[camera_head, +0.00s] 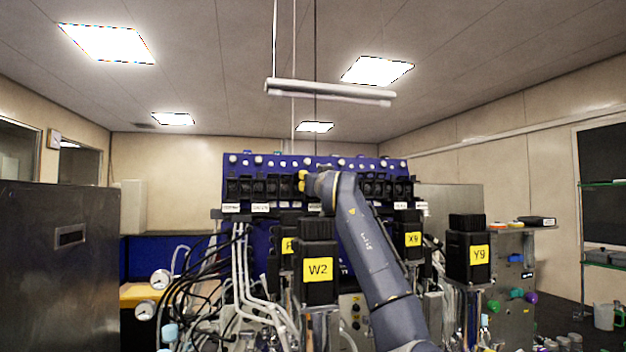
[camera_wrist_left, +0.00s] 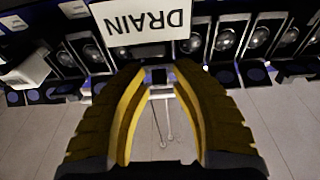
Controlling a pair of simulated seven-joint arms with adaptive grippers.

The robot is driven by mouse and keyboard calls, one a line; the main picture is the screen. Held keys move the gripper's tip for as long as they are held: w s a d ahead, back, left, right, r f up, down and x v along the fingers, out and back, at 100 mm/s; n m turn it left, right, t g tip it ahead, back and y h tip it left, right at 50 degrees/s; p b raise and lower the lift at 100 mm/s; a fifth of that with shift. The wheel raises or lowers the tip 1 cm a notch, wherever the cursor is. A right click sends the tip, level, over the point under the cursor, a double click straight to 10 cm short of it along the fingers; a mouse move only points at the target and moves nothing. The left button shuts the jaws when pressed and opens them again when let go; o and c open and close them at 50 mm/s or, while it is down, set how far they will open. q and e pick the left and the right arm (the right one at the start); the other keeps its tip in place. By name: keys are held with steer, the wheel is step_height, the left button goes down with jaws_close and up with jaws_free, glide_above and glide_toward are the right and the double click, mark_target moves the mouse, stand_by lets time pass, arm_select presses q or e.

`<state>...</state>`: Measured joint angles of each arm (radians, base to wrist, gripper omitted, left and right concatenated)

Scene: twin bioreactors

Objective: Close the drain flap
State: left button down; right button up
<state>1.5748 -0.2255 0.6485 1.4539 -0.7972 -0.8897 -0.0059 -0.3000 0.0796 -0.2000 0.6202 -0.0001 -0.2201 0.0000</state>
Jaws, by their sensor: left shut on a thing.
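A white label reading DRAIN (camera_wrist_left: 143,20) shows upside down at the top of the left wrist view. My left gripper (camera_wrist_left: 158,72) has its yellow-edged fingers just below it, closed around a small dark piece that looks like the drain flap (camera_wrist_left: 158,77). Most of this flap is hidden by the fingers, and I cannot tell its angle. In the head view my left gripper (camera_head: 301,181) is a small patch of yellow at the blue panel (camera_head: 320,162), partly hidden behind my own arm. My right gripper is in neither view.
Rows of similar black flaps (camera_head: 245,187) flank the gripper on the panel. Black-topped units marked W2 (camera_head: 318,270), X9 (camera_head: 413,240) and Y9 (camera_head: 479,255) stand in front. White tubing (camera_head: 243,285) and dark cables crowd the lower left.

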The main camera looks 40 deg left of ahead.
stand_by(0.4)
arm_select(q)
steer(key=c, duration=1.4)
jaws_free()
steer(key=v, duration=1.2)
steer(key=shift+f, duration=0.2)
steer(key=shift+o, duration=0.2)
